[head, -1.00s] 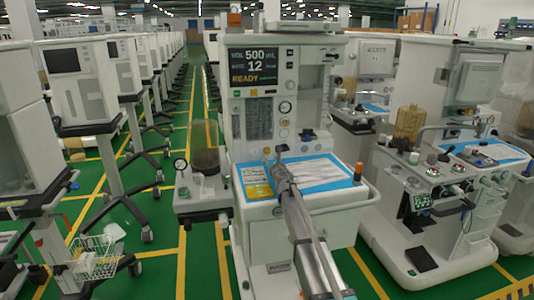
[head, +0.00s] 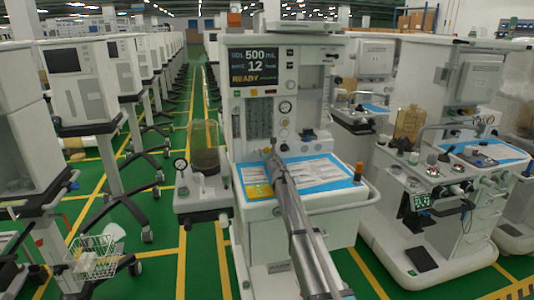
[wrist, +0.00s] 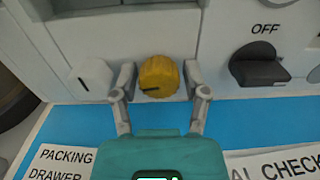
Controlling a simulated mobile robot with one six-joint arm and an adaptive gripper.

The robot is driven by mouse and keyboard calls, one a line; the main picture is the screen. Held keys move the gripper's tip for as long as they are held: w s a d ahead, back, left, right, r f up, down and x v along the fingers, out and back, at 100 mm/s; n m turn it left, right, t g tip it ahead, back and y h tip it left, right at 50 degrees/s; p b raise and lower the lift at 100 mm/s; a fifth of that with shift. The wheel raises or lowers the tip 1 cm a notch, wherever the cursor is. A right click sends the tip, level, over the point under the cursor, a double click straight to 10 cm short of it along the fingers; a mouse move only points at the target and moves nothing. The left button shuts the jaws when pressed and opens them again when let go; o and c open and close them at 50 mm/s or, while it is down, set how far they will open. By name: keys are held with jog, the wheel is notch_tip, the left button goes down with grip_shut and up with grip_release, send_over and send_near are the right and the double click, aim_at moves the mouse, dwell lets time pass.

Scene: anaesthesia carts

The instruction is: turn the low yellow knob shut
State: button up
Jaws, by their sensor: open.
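The yellow knob (wrist: 159,76) is on the lower front panel of the cart (head: 240,110), just above the blue work surface. In the wrist view it is round, with a dark mark on its lower left side. My gripper (wrist: 160,80) is open, with one finger on each side of the knob. The right finger looks close to it; I cannot tell whether either finger touches. In the head view my arm and gripper (head: 272,156) reach over the work surface and hide the knob.
A white knob (wrist: 91,78) is left of the yellow one, and a black knob marked OFF (wrist: 258,66) is to the right. The blue work surface (wrist: 250,120) bears printed sheets. A clear canister (head: 205,147) stands at the cart's left.

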grip_shut()
jog(key=shift+m, duration=0.5)
jog(key=m, duration=0.3)
jog(key=shift+a+m, duration=0.1)
jog(key=shift+m, duration=0.3)
jog(key=m, duration=1)
jog(key=shift+r+m, duration=0.1)
jog(key=shift+m, duration=2.5)
